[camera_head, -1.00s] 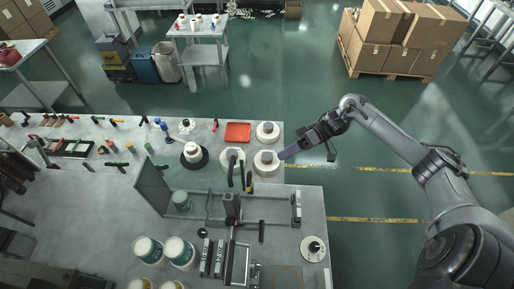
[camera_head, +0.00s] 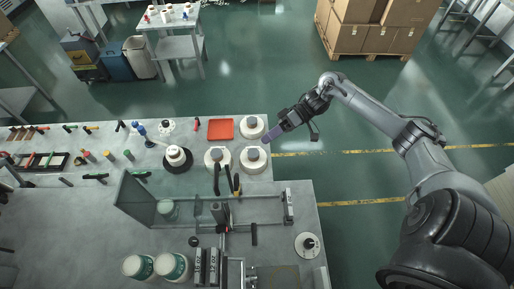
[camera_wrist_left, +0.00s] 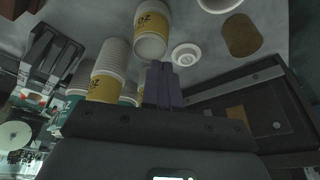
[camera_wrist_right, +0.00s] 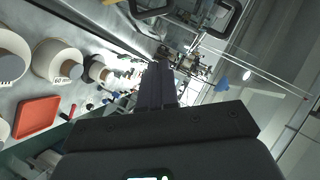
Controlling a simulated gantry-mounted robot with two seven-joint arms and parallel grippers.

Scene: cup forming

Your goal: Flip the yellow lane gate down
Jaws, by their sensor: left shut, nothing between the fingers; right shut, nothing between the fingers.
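I cannot single out the yellow lane gate with certainty. A small upright yellow piece (camera_head: 237,184) stands beside black loop handles (camera_head: 217,180) on the machine in the head view; it may be the gate. My right gripper (camera_head: 267,137) is shut and empty, just above and right of the front right white roll (camera_head: 253,159). Its shut fingers also show in the right wrist view (camera_wrist_right: 157,72). My left gripper (camera_wrist_left: 161,72) is shut and empty in its wrist view, near stacked yellow-banded cups (camera_wrist_left: 108,72) and a white lid-like disc (camera_wrist_left: 185,54). It is not visible in the head view.
A clear panel (camera_head: 140,200) stands on the machine table. A red tray (camera_head: 220,129) and other white rolls (camera_head: 217,157) lie behind. The green floor right of the table is free apart from my arm.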

